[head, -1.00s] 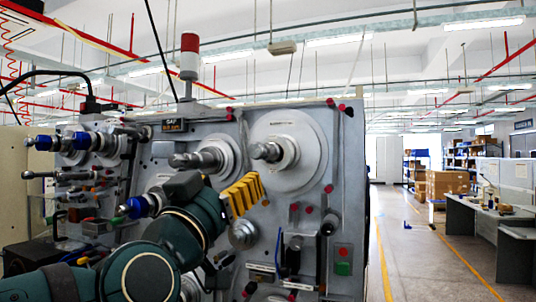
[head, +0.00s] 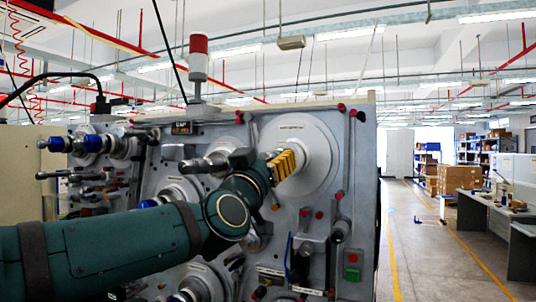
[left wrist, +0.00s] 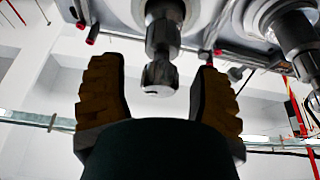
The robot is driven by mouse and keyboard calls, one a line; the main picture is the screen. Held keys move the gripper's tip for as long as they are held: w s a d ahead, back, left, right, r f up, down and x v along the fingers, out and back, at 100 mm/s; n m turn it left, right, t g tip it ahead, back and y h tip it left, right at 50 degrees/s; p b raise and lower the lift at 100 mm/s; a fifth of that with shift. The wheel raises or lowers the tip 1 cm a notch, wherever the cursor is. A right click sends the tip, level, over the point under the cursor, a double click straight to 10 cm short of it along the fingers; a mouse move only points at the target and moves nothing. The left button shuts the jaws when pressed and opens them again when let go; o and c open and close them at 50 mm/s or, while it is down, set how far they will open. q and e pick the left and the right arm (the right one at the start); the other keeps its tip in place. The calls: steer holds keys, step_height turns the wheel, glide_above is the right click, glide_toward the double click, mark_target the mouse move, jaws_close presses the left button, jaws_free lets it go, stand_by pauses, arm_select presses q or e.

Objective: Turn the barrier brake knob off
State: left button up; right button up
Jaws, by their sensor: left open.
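The grey winding machine panel (head: 365,190) carries spindles, round discs and small knobs. I cannot tell which of them is the barrier brake knob. My left gripper (head: 286,165), with yellow ribbed fingers, is in front of the upper right disc (head: 312,130) and hides much of its spindle. In the left wrist view my left gripper (left wrist: 157,78) is open, one finger on each side of a metal spindle (left wrist: 160,40). The spindle's tip lies between the fingers in the picture, with gaps on both sides. My right gripper is not in view.
A second spindle (head: 208,163) stands left of my gripper. Red-capped pegs (head: 305,212) and a green button (head: 352,274) are lower right. A red-and-white signal lamp (head: 198,58) tops the machine. The aisle (head: 425,260) to the right is mostly clear.

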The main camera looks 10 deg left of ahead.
arm_select(q)
steer(key=shift+w+d+r, duration=0.1)
steer(key=shift+w+r, duration=0.05)
steer(key=shift+w, duration=0.2)
steer(key=shift+o, duration=0.2)
jaws_close()
steer(key=shift+n, duration=0.5)
steer(key=n+y+p, duration=0.1)
steer(key=n+y, duration=0.1)
steer(key=n, duration=0.1)
steer(key=n+y+p, duration=0.1)
steer(key=n+y, duration=0.1)
steer(key=n, duration=0.2)
steer(key=shift+r+n+p, duration=0.15)
steer(key=shift+n+p, duration=0.15)
steer(key=shift+p, duration=0.1)
steer(key=n+g+y+p, duration=0.1)
steer(key=n, duration=0.2)
steer(key=n+g+y+p, duration=0.1)
steer(key=n+y, duration=0.1)
steer(key=n, duration=0.2)
steer(key=shift+g+p, duration=0.3)
steer(key=shift+n, duration=0.4)
